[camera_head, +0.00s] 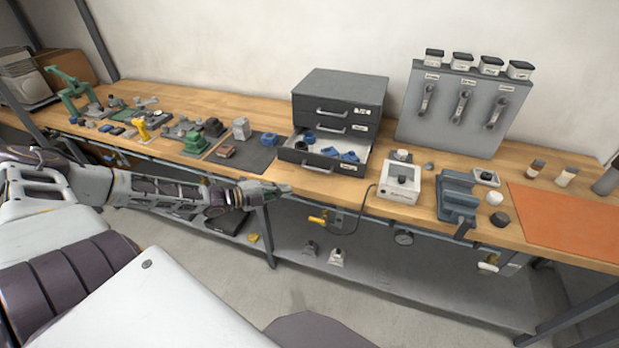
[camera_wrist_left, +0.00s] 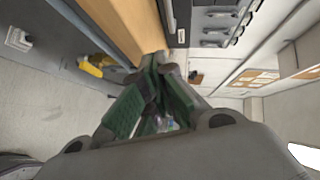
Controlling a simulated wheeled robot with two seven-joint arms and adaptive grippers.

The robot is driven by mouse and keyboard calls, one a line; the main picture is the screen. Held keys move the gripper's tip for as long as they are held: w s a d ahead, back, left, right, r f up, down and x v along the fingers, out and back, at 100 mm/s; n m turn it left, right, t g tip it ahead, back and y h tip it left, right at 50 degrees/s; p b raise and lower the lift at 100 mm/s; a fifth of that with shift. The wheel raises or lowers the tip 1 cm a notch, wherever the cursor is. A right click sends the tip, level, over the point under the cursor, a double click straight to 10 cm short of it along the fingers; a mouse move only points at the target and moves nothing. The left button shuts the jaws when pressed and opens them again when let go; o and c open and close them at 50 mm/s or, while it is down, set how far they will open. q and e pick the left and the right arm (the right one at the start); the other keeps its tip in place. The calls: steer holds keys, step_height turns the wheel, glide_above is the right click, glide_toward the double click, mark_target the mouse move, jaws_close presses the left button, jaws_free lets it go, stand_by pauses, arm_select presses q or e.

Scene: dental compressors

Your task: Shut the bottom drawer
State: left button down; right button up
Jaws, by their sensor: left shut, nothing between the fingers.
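The grey drawer cabinet (camera_head: 340,88) stands on the wooden bench against the wall. Its bottom drawer (camera_head: 345,168) is pulled out, with blue parts and a dark part inside, and the drawers above it are shut. My left gripper (camera_head: 284,189) is shut and empty at the bench's front edge, in front of the open drawer and a little to its left. My right gripper is not in view.
A white box with a knob (camera_head: 400,184) and a blue-grey fixture (camera_head: 457,195) stand right of the drawer. A dark mat (camera_head: 248,158) with small parts lies left of it. A yellow-handled valve (camera_head: 318,220) hangs below the bench edge.

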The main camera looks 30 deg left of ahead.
arm_select(q)
steer(key=shift+s+a+r+m+h, duration=0.15)
steer(key=shift+a+r+m, duration=0.15)
steer(key=shift+r, duration=0.2)
steer(key=shift+s+a+r+m+h, duration=0.15)
steer(key=shift+a+r+m, duration=0.15)
steer(key=shift+r, duration=0.15)
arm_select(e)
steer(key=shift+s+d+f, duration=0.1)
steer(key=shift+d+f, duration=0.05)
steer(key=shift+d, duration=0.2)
arm_select(q)
steer(key=shift+w+d+f+b, duration=0.1)
steer(key=shift+w+d+b, duration=0.1)
steer(key=shift+w+b, duration=0.1)
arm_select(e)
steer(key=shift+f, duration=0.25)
